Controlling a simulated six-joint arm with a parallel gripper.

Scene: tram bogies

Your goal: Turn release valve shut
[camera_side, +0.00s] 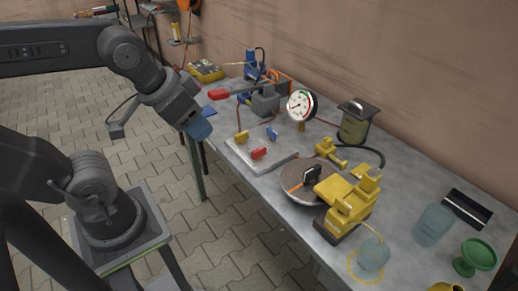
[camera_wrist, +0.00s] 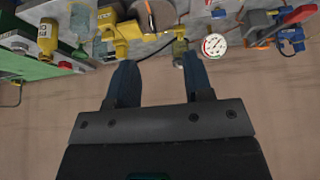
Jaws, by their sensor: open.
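My gripper (camera_side: 199,129) hangs above the near left edge of the bench, apart from everything on it. In the wrist view its two blue fingers (camera_wrist: 161,78) are spread with nothing between them. I cannot tell for sure which part is the release valve. A grey pump-like block (camera_side: 265,99) with a red-ended lever (camera_side: 219,94) stands at the back; the red lever also shows in the wrist view (camera_wrist: 295,18). A round white gauge (camera_side: 300,105) stands right of it and shows in the wrist view (camera_wrist: 214,44). A yellow fitting (camera_side: 330,153) lies farther right.
A pale plate (camera_side: 272,164) holds small yellow, red and blue handles. A brown disc (camera_side: 302,184) and a yellow machine (camera_side: 348,202) stand to the right. A lidded olive canister (camera_side: 355,125), glass jar (camera_side: 433,224) and green goblet (camera_side: 475,257) are also on the bench.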

